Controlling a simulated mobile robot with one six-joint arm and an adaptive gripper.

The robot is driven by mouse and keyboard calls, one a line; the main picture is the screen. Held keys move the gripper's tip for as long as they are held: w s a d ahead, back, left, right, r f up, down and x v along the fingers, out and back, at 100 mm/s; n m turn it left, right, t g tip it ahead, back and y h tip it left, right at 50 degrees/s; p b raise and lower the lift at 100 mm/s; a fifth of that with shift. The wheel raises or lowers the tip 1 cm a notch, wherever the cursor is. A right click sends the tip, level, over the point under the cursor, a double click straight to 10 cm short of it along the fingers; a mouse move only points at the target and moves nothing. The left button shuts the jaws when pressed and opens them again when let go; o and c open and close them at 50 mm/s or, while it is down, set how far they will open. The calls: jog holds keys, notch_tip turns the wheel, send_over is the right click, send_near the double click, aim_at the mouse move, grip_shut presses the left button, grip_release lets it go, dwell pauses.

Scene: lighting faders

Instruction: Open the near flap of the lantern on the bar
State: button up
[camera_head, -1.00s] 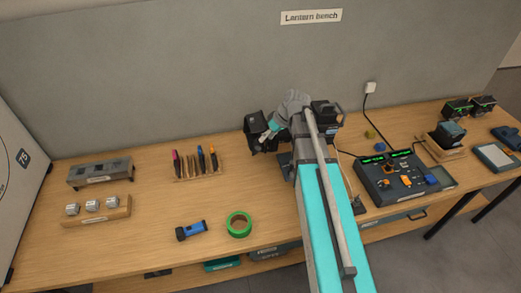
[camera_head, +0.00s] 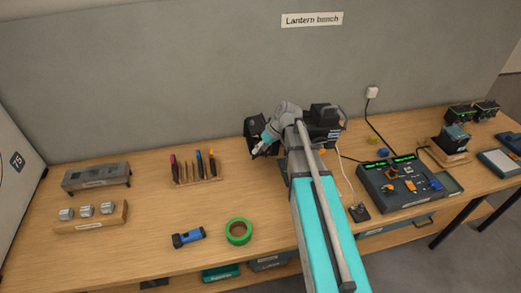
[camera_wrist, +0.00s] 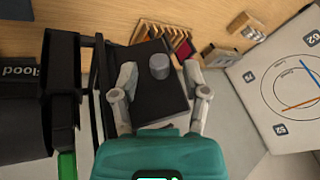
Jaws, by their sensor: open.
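The lantern (camera_head: 325,118) is a dark body on the bar behind my arm. In the wrist view, a black housing (camera_wrist: 22,110) with a partly visible label fills the left side. A black flap (camera_wrist: 150,95) with a grey round knob (camera_wrist: 160,67) stands out beside it. It appears in the head view as a dark panel (camera_head: 254,131) left of my wrist. My gripper (camera_head: 261,150) is open at this panel. In the wrist view, its two fingers (camera_wrist: 160,78) lie on either side of the knob, apart from it. My arm hides part of the lantern.
A control desk (camera_head: 400,187) with faders stands right of my arm. A tool rack (camera_head: 196,180), green tape roll (camera_head: 238,231) and blue torch (camera_head: 188,238) lie left on the bench. The grey wall panel (camera_head: 180,70) rises behind. Bare bench top lies at the left front.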

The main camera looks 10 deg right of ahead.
aim_at(256, 142)
grip_shut()
dwell(0.5)
jog(key=m, duration=0.2)
jog(key=a+m+t+h, duration=0.1)
jog(key=m, duration=0.1)
jog(key=shift+w+a+r+t, duration=0.1)
jog(key=shift+w+t, duration=0.2)
jog(key=shift+w, duration=0.1)
jog(key=shift+w+a+m+t+h+p, duration=0.2)
jog(key=shift+w+m+t+h, duration=0.15)
jog(key=shift+m, duration=0.9)
jog(key=shift+w+a+m+t+h+p, duration=0.2)
jog(key=shift+w+m+h, duration=0.25)
jog(key=shift+m, duration=0.8)
jog(key=shift+d, duration=0.1)
